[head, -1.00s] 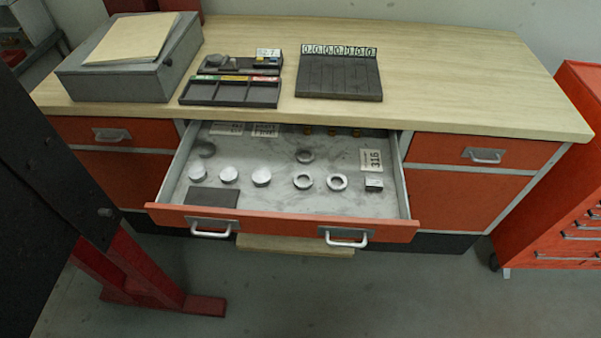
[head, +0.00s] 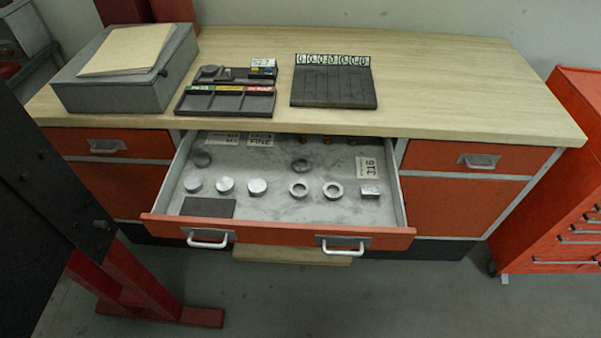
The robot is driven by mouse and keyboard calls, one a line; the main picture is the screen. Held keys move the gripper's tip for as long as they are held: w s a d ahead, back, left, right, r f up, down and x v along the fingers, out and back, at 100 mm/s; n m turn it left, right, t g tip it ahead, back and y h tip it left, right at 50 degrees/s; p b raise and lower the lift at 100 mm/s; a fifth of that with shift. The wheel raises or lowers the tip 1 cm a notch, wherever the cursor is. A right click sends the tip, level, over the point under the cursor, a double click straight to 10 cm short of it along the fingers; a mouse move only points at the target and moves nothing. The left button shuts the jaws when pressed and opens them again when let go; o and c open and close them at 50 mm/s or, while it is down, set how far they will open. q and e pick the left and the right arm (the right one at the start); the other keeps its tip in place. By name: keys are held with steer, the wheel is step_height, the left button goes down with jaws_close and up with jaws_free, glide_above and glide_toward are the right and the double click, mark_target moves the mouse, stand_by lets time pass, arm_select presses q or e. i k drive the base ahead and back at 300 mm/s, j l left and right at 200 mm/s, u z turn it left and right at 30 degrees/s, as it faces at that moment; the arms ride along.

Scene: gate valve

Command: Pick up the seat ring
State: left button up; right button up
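Several round metal parts lie in an open drawer (head: 285,210) of the workbench. Two bright open rings stand side by side right of the middle, a left ring (head: 291,189) and a right ring (head: 326,190). A darker ring (head: 299,163) lies behind them. Which of these is the seat ring I cannot tell. Three solid-looking discs lie to the left, one of them a bright disc (head: 257,187). A dark round part (head: 201,159) lies at the back left. Neither of my grippers is in view.
A small metal block (head: 369,191) and a "316" label (head: 366,167) lie at the drawer's right. A dark pad (head: 208,208) lies front left. The benchtop holds a grey box (head: 120,85), a divided tray (head: 225,101) and a slotted rack (head: 333,85). A red cabinet (head: 560,200) stands right.

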mark_target(299, 159)
steer(key=i+l+u, duration=0.3)
steer(key=l, duration=0.35)
steer(key=i+l+u, duration=0.15)
steer(key=l, duration=0.25)
steer(key=i+l+u, duration=0.15)
steer(key=l, duration=0.2)
steer(key=i, duration=0.05)
